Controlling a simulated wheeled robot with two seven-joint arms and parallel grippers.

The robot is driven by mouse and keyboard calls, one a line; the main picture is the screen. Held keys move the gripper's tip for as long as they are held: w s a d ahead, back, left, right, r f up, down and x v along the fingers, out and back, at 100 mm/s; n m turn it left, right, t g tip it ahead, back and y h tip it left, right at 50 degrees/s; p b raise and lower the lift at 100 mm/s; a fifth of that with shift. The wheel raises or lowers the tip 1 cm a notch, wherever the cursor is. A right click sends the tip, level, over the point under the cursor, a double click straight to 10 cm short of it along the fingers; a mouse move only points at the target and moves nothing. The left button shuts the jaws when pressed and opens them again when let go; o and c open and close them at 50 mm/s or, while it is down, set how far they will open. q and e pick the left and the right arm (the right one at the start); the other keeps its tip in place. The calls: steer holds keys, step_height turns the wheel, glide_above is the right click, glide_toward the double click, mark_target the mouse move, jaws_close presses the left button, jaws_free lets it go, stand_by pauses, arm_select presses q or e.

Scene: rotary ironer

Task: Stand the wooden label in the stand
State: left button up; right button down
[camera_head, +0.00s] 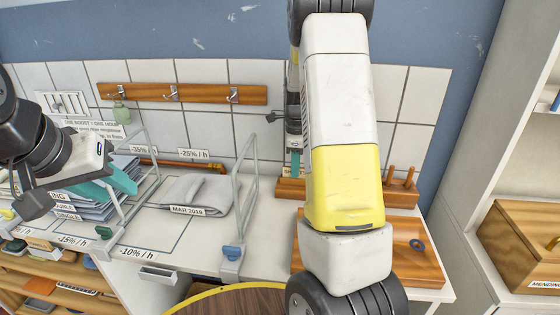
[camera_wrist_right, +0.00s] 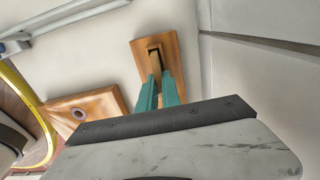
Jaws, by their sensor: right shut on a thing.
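My right gripper (camera_wrist_right: 160,92) points down with its teal fingers close together, shut on a thin brown wooden piece (camera_wrist_right: 154,62), seemingly the label. That piece is mostly hidden between the fingers. A wooden block with a dark slot (camera_wrist_right: 172,44), which looks like the stand, lies right at the fingertips. I cannot tell whether the label is inside the slot or above it. In the head view the right gripper (camera_head: 295,163) is partly hidden behind my right arm, over the left end of a wooden rack (camera_head: 290,188). My left gripper (camera_head: 118,184) hangs at the left over folded cloths, its finger gap unclear.
A wooden board with a round blue piece (camera_head: 432,262) lies right of my arm, below upright pegs (camera_head: 410,178). A folded grey cloth (camera_head: 198,193) lies between metal frames (camera_head: 243,200). A tiled wall stands close behind. A wooden box (camera_head: 520,240) is far right.

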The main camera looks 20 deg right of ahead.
steer(key=shift+f, duration=0.25)
steer(key=c, duration=1.5)
jaws_free()
steer(key=shift+c, duration=0.2)
steer(key=shift+r, duration=0.1)
step_height(320, 180, up, 11)
steer(key=s+a+r+n+t+y, duration=0.1)
steer(key=s+a+r+n+t, duration=0.1)
steer(key=s+a+r+n, duration=0.3)
steer(key=s+a+r+n+t, duration=0.1)
steer(key=s+a+n, duration=0.3)
steer(key=s+n, duration=0.5)
steer(key=s+a+r+n+t+y, duration=0.1)
steer(key=s+a+r+n+t, duration=0.1)
steer(key=s+n, duration=0.7)
steer(key=shift+s+a+r+n+t, duration=0.25)
steer(key=shift+s+a+n+t, duration=0.3)
steer(key=shift+a, duration=0.55)
